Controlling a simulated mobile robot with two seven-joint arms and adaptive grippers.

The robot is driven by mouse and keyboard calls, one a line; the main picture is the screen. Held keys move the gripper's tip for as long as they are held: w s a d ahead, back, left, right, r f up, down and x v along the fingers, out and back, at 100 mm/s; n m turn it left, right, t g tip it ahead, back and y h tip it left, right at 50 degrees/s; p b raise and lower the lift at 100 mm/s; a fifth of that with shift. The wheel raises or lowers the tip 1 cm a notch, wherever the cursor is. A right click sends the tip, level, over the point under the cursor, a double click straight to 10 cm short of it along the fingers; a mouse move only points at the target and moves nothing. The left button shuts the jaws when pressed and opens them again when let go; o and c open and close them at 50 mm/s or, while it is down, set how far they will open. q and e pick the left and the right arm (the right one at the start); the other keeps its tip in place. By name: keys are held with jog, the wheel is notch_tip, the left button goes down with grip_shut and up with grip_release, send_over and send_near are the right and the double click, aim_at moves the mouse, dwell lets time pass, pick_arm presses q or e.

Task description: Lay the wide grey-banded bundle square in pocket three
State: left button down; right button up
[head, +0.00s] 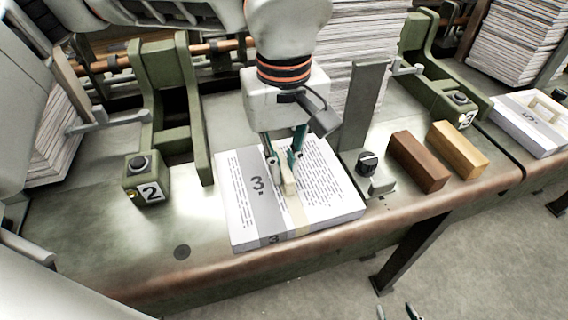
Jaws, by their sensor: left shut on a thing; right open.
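The wide bundle (332,211) is a thick white stack of printed sheets with a grey band marked 3 (265,217). It appears to lie on the green bench, turned slightly, its front edge near the bench's front edge; I cannot tell whether it touches. My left gripper (284,172) comes down over its middle and is shut on the pale grip on its top. My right gripper (398,313) shows only as fingertips at the bottom edge, open and away from the bench. A number 3 sign (467,119) is on a green box beside the right green frame.
A number 2 box (149,190) stands left. A grey upright plate (363,105) and a black knob (367,162) are right of the bundle. Brown (419,160) and tan (458,148) blocks lie further right, then a bundle marked 5 (529,124). Tall paper stacks (360,40) stand behind.

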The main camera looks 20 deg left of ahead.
pick_arm(q)
jog(key=c, duration=2.4)
grip_release()
jog(key=shift+f, duration=0.15)
jog(key=shift+c, duration=0.2)
jog(key=o, duration=0.3)
jog(key=shift+o, duration=0.2)
